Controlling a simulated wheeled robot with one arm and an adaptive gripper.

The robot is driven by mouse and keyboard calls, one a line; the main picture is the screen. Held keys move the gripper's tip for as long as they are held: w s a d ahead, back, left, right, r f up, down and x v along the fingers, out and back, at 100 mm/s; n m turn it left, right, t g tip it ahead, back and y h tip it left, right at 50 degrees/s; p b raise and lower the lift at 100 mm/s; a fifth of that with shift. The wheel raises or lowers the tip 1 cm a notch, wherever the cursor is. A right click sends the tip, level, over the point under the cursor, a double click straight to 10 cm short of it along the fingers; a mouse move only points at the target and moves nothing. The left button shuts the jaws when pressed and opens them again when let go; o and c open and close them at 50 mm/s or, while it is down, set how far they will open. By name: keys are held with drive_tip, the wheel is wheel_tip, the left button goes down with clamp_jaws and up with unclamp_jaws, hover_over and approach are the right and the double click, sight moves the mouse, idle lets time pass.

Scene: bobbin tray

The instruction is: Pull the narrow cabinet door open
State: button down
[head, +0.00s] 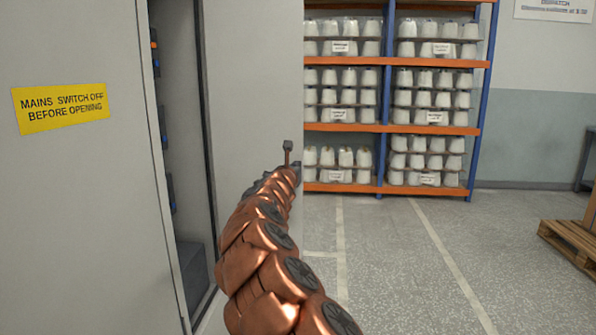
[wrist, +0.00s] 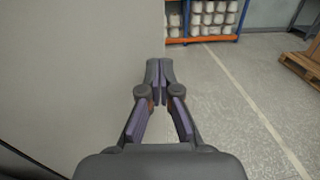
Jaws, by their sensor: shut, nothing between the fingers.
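The narrow cabinet door (head: 245,90) is a plain grey panel in the middle of the head view. It stands ajar, with a tall dark gap (head: 180,120) on its left showing the cabinet inside. In the wrist view the grey panel (wrist: 80,70) fills the left side. My gripper (wrist: 158,82) is shut and empty, its fingertips near the panel's right edge; I cannot tell whether they touch it. In the head view my gripper (head: 289,152) is small at the end of my copper arm, which hides the lower door. I see no handle clearly.
A grey cabinet front with a yellow warning label (head: 62,107) stands at left. Orange and blue shelving (head: 430,130) with white bobbins stands behind. A wooden pallet (head: 572,240) lies at right. The speckled floor (head: 440,250) between is clear.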

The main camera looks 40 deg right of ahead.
drive_tip(key=s+a+b, duration=0.4)
drive_tip(key=s+a, duration=0.2)
drive_tip(key=s, duration=0.1)
drive_tip(key=shift+s+a, duration=0.15)
drive_tip(key=shift+a, duration=0.1)
idle(0.6)
